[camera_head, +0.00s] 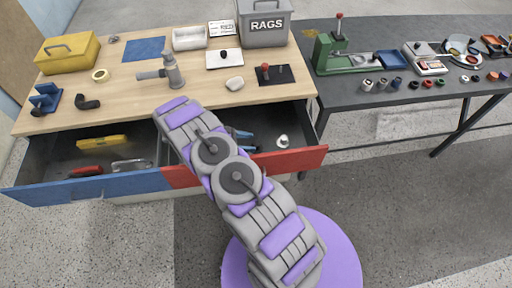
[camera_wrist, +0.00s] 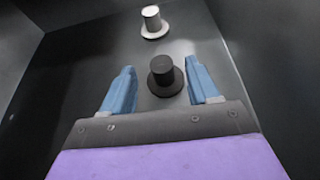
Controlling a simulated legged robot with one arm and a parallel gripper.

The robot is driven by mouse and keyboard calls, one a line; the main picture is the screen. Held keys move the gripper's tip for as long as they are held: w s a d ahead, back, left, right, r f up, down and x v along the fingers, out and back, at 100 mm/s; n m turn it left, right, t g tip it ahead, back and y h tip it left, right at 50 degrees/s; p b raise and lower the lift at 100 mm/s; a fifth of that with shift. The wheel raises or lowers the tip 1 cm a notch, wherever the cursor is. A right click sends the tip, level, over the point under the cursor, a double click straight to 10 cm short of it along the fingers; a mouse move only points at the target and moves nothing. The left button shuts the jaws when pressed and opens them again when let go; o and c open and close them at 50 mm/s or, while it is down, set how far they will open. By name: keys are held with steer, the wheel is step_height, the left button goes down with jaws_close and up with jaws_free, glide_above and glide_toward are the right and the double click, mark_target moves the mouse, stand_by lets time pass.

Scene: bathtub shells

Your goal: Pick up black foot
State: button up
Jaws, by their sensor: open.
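In the wrist view the black foot (camera_wrist: 163,72), a short cylinder on a round flange, stands upright on the dark drawer floor. My gripper (camera_wrist: 159,66) is open, with one blue finger on each side of the foot. Gaps show between the fingers and the foot; the height of the fingertips over the floor is hard to tell. In the head view my gripper's blue fingers (camera_head: 243,140) show inside the right, red-fronted drawer (camera_head: 300,158). The black foot is not visible there, probably hidden by my arm.
A white foot (camera_wrist: 152,22) stands just beyond the black one; it also shows in the head view (camera_head: 282,141). Drawer walls surround both. The blue-fronted drawer (camera_head: 85,190) holds tools. The wooden tabletop (camera_head: 120,110) lies above, with a grey RAGS bin (camera_head: 265,25) at its back.

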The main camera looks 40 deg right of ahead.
mark_target(257, 143)
steer(key=x, duration=0.2)
steer(key=b+x, duration=0.1)
steer(key=shift+s+d+f, duration=0.15)
steer(key=shift+d+f, duration=0.05)
steer(key=shift+f, duration=0.25)
steer(key=shift+s+d+f, duration=0.1)
steer(key=shift+s+d, duration=0.15)
steer(key=shift+d, duration=0.15)
steer(key=shift+c, duration=0.4)
steer(key=c, duration=1)
